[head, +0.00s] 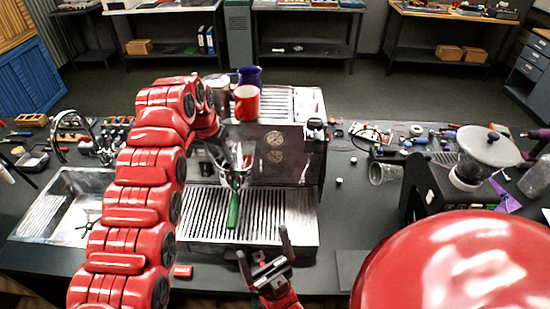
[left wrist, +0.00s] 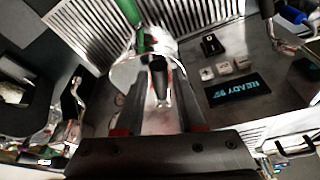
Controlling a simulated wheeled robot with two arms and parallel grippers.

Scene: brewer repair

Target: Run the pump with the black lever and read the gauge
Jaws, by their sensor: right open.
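The steel brewer (head: 290,165) stands mid-counter, with a green-handled part (head: 233,210) at its front. My left gripper (head: 228,160) is at the brewer's front, just above that part. In the left wrist view its two fingers (left wrist: 158,115) look apart. A black lever-like piece (left wrist: 160,75) shows between them in the picture; I cannot tell if they touch it. The green handle (left wrist: 136,25) lies beyond. Two small round markings (head: 275,148) show on the brewer's dark face; I cannot tell if either is the gauge. My right gripper (head: 268,265) is open and empty in front of the drip tray.
A lit READY display (left wrist: 245,88) and several small buttons (left wrist: 222,67) are on the brewer. A sink (head: 65,205) is at left. A grinder (head: 485,160) and clear cup (head: 384,173) are at right.

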